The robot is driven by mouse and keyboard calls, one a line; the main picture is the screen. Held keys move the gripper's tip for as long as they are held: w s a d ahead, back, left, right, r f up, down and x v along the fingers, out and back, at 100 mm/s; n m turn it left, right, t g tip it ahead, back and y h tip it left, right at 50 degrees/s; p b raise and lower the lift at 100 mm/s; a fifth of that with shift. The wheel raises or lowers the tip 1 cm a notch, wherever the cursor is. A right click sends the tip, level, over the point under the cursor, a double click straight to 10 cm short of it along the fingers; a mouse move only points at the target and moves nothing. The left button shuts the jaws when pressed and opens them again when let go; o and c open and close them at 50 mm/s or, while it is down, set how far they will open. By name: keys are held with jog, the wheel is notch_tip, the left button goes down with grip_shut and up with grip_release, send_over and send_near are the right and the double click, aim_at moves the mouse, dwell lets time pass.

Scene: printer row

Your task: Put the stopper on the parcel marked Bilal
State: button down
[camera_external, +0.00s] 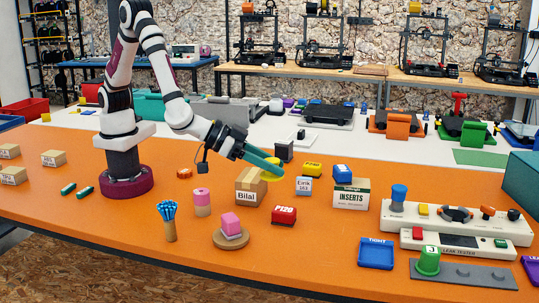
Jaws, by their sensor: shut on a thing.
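The parcel marked Bilal (247,190) is a brown cardboard box on the orange table, right of my arm's base. My gripper (272,167), with green fingers, is just above the right part of the parcel's top. It is shut on a yellow piece (270,175) that looks like the stopper, partly hidden by the fingers. I cannot tell whether the yellow piece touches the parcel.
A pink roll (202,202) and a red block (284,215) stand near the parcel. A white labelled block (304,186), a yellow block (312,170) and the INSERTS box (351,194) are to the right.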

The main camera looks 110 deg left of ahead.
jog(key=s+a+r+n+g+y, duration=0.1)
jog(key=s+a+n+g+y, duration=0.15)
jog(key=s, duration=0.45)
jog(key=s+a+r+n+g+y, duration=0.1)
jog(key=s+a+r+n+y, duration=0.15)
jog(key=s, duration=0.55)
send_over(251, 175)
jog(key=shift+n, duration=0.4)
notch_tip(251, 175, down, 8)
jog(key=shift+r, duration=0.15)
notch_tip(251, 175, down, 3)
jog(key=shift+a+f, duration=0.1)
jog(key=shift+a, duration=0.05)
jog(key=shift+f, duration=0.4)
jog(key=shift+f, duration=0.15)
jog(key=shift+c, duration=2.3)
grip_release()
